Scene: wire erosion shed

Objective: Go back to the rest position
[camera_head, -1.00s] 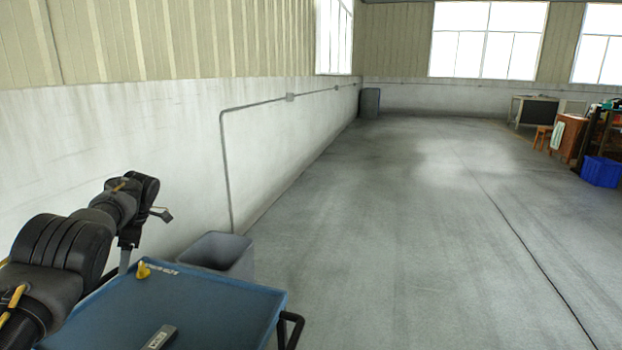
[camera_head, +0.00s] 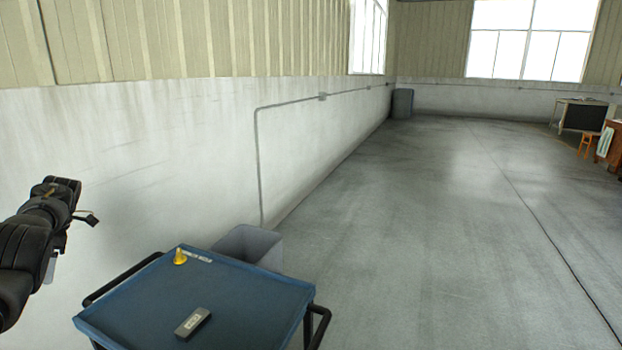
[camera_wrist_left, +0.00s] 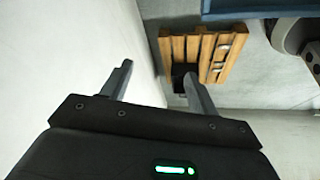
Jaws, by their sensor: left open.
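My left gripper (camera_head: 51,266) hangs at the left edge of the head view, beside the blue trolley and apart from it. The black arm comes in from the left and covers part of the gripper. In the left wrist view the two grey fingers (camera_wrist_left: 158,88) are spread apart with nothing between them. My right gripper is not in view.
The blue trolley (camera_head: 235,292) carries a yellow piece (camera_head: 180,257) and a dark labelled block (camera_head: 193,322). A grey bin (camera_head: 250,244) stands behind it. A white wall (camera_head: 170,160) runs along the left. A wooden pallet (camera_wrist_left: 178,48) lies below the gripper. Open floor spreads right.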

